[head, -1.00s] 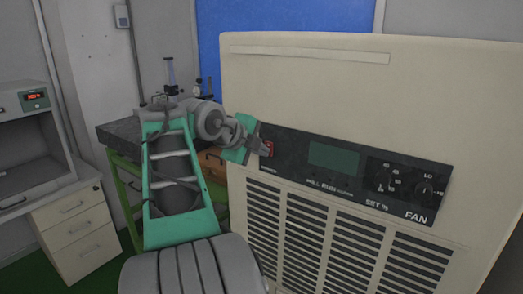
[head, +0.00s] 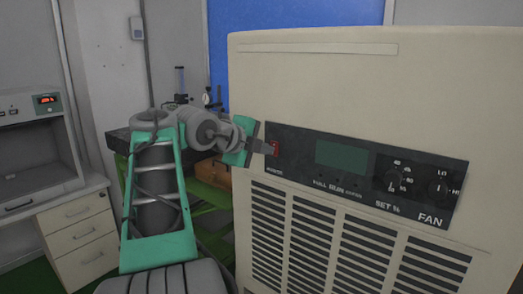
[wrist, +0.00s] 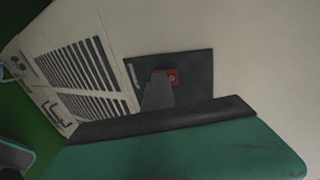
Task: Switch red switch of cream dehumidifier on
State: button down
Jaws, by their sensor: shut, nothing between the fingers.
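The cream dehumidifier (head: 330,85) fills the right half of the head view. Its dark control panel (head: 355,205) bears the red switch (head: 276,148) at its left end. My gripper (head: 270,149) is shut and empty, with its fingertips at the red switch; I cannot tell whether they touch it. In the wrist view the red switch (wrist: 172,76) shows just beyond my gripper's fingertips (wrist: 160,76), which hide part of it. Whether the switch is on or off is not clear.
The panel also holds a greenish display (head: 341,158) and two knobs, with vent slats (head: 310,235) below. A dark-topped bench (head: 120,140) stands behind my arm. A white drawer cabinet (head: 80,235) is at the left.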

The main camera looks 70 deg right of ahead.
jog(key=shift+s+r, duration=0.2)
jog(key=shift+r, duration=0.35)
jog(key=shift+s+r, duration=0.2)
jog(key=shift+r, duration=0.3)
jog(key=shift+a+f, duration=0.1)
jog(key=shift+a, duration=0.1)
jog(key=p+v, duration=0.6)
jog(key=v, duration=0.7)
jog(key=shift+w+f, duration=0.2)
jog(key=shift+w, duration=0.1)
